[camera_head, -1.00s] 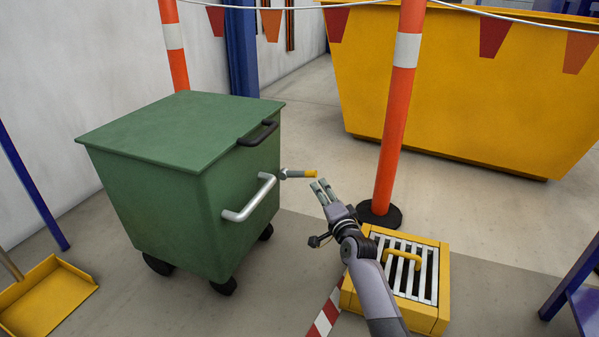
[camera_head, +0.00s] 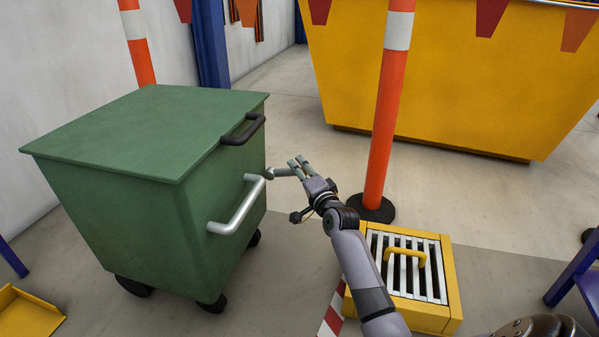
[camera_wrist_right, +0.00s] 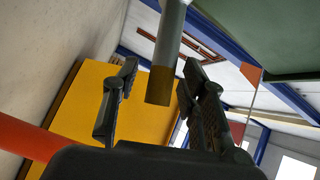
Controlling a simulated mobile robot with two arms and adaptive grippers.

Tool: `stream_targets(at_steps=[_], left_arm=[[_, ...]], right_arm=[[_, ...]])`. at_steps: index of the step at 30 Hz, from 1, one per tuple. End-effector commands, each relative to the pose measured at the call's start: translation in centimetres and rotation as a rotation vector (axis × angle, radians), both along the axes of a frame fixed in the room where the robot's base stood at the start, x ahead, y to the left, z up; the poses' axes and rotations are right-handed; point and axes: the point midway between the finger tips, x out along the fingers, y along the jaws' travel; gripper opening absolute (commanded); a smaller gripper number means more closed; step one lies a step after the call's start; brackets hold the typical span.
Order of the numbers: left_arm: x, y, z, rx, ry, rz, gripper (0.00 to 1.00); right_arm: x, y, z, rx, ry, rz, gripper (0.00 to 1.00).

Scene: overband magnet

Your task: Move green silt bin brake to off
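The green silt bin (camera_head: 130,190) stands on wheels at the left of the head view. Its brake lever (camera_head: 282,172) is a short grey bar sticking out from the bin's side, beyond the silver handle (camera_head: 238,208). My right gripper (camera_head: 298,166) is at the lever's outer end, which it hides in the head view. My left gripper is not in view.
An orange post (camera_head: 386,110) with a black base stands just right of my right gripper. A yellow grated box (camera_head: 452,290) is on the floor under my right arm. A large yellow skip (camera_head: 460,80) fills the back right. Open floor lies between bin and skip.

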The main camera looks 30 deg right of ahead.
Motion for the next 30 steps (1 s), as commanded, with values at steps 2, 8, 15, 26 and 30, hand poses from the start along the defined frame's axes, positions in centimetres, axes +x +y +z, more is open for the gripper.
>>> stream_targets(at_steps=[2,8,15,26,30], left_arm=[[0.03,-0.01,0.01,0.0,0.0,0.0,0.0],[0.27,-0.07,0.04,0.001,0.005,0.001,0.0],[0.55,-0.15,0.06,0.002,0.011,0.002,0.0],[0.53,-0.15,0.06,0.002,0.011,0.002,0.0],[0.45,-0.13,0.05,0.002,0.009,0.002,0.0]], right_arm=[[0.0,0.01,0.01,0.0,0.0,0.0,0.33],[0.0,0.02,-0.01,0.0,0.0,0.0,0.2],[0.01,0.03,-0.04,0.0,0.0,0.0,0.04],[0.0,0.03,-0.09,-0.001,0.001,0.001,0.0],[0.0,0.04,-0.12,-0.001,0.002,0.0,0.0]])
